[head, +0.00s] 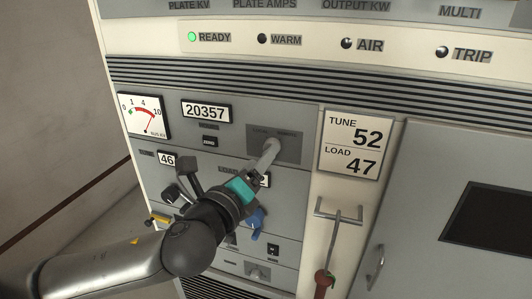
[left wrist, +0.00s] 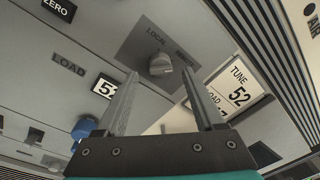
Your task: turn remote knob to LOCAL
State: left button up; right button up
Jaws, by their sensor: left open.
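The remote knob (left wrist: 160,65) is a round grey knob on a darker grey plate (left wrist: 138,47), marked LOCAL on its left and, less clearly, REMOTE on its right in the left wrist view. I cannot tell which mark it points at. My left gripper (left wrist: 158,77) is open, with one finger on each side of the knob in that view; contact is not clear. In the head view the plate (head: 290,150) is at the middle of the cabinet, and my left gripper (head: 268,153) reaches it and mostly hides the knob. My right gripper is not in view.
A blue knob (head: 256,221) sits just below my left gripper. The TUNE/LOAD display (head: 353,146) is right of the plate. Meters and number displays lie left of the plate.

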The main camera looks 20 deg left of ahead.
pick_arm(q)
jog(key=shift+w+d, duration=0.2)
jog(key=shift+w, duration=1.45)
grip_shut()
